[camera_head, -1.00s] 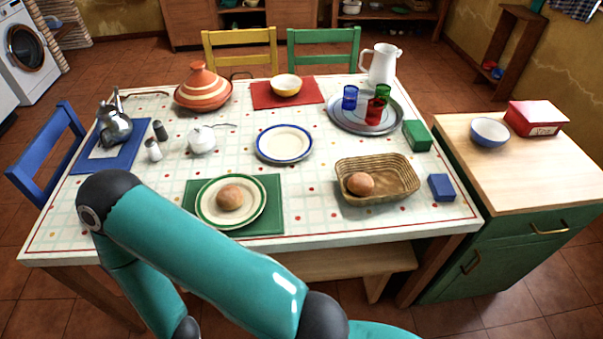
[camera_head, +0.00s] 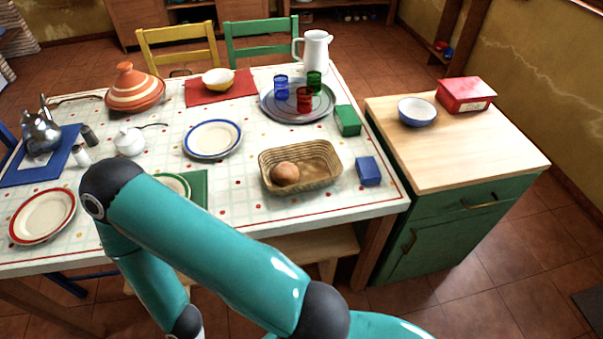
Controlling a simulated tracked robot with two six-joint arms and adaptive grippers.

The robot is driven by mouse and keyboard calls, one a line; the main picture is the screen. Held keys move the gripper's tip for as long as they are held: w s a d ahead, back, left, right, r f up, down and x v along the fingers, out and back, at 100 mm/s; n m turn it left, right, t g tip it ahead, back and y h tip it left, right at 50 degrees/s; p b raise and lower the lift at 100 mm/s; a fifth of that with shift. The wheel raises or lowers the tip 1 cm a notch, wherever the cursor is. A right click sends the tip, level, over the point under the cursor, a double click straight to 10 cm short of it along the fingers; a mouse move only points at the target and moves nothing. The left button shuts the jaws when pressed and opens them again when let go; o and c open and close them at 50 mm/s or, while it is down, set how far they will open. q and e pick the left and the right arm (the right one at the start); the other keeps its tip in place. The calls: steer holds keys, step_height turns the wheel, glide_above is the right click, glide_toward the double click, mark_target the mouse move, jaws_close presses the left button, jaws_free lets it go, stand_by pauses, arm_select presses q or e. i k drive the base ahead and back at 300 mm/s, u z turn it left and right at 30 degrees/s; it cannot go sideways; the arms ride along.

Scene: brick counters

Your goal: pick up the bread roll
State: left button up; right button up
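A brown bread roll (camera_head: 285,174) sits inside the wicker basket (camera_head: 325,183), toward its left end. The basket stands near the front edge of the table, right of middle. A green-rimmed plate (camera_head: 178,183) on a green mat (camera_head: 200,186) is mostly hidden behind my teal arm; the roll seen on it earlier is now hidden. The arm crosses the lower part of the view, and its far end runs down at the left. Neither of my grippers shows.
A blue block (camera_head: 368,171) lies just right of the basket, and a green block (camera_head: 347,121) is behind it. A tray (camera_head: 270,104) holds several coloured glasses. A blue-rimmed plate (camera_head: 212,139) is left of the basket. The counter (camera_head: 450,150) beside the table has bare wood in front.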

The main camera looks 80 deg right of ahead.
mark_target(285, 173)
steer(key=u, duration=1.45)
steer(key=i, duration=0.1)
steer(key=z, duration=2.75)
steer(key=k, duration=0.9)
steer(key=z, duration=0.75)
steer(key=i, duration=1)
steer(key=u, duration=0.2)
steer(key=k, duration=0.5)
steer(key=z, duration=0.05)
